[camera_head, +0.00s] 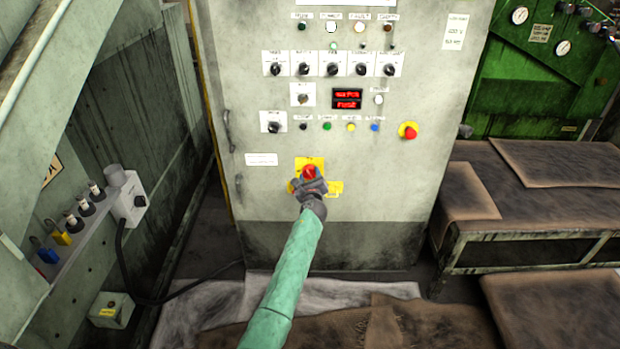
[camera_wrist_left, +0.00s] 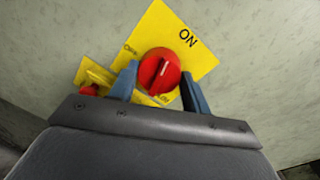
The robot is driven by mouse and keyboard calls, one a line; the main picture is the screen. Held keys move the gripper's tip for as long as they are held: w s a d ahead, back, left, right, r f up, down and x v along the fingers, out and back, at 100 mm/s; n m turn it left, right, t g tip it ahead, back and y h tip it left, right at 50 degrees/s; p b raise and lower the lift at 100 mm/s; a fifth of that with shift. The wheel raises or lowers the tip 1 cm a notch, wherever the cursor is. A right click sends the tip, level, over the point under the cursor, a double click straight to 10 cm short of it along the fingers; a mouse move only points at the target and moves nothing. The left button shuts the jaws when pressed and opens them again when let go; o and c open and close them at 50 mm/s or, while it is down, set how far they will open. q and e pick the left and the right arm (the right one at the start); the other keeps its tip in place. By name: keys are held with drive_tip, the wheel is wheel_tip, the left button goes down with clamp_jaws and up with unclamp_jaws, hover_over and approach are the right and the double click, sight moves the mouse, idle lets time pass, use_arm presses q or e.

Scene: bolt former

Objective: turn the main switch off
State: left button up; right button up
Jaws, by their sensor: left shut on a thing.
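The main switch is a round red knob (camera_head: 309,171) on a yellow plate (camera_head: 302,162), low in the middle of the grey control cabinet. In the left wrist view the knob (camera_wrist_left: 153,80) bears a short white mark that points roughly upward. The word ON stands up and right of it, and a smaller word, apparently OFF, up and left. My left gripper (camera_wrist_left: 158,90) is shut on the knob, one blue-grey finger on each side; in the head view the gripper (camera_head: 311,182) covers the knob's lower part. My right gripper is not in view.
A yellow tag (camera_head: 336,188) hangs beside the switch. A red emergency-stop button (camera_head: 410,131) sits up and right on the cabinet (camera_head: 400,190). A workbench (camera_head: 540,180) stands at right. A wall shelf with padlocks (camera_head: 61,238) is at left, above a cable.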

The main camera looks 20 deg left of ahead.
use_arm(q)
drive_tip(key=shift+n, duration=0.5)
drive_tip(key=n+h+b, duration=0.1)
drive_tip(key=n+b, duration=0.1)
drive_tip(key=n, duration=0.9)
drive_tip(key=shift+a+n+b, duration=0.1)
drive_tip(key=shift+n+b, duration=0.3)
drive_tip(key=shift+n, duration=0.3)
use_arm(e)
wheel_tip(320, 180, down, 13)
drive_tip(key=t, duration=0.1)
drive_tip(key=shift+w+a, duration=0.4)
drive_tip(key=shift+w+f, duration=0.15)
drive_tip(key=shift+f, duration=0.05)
use_arm(q)
drive_tip(key=o, duration=1)
drive_tip(key=shift+c, duration=0.2)
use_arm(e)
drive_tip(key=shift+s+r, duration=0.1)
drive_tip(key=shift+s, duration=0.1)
use_arm(q)
drive_tip(key=shift+r, duration=0.1)
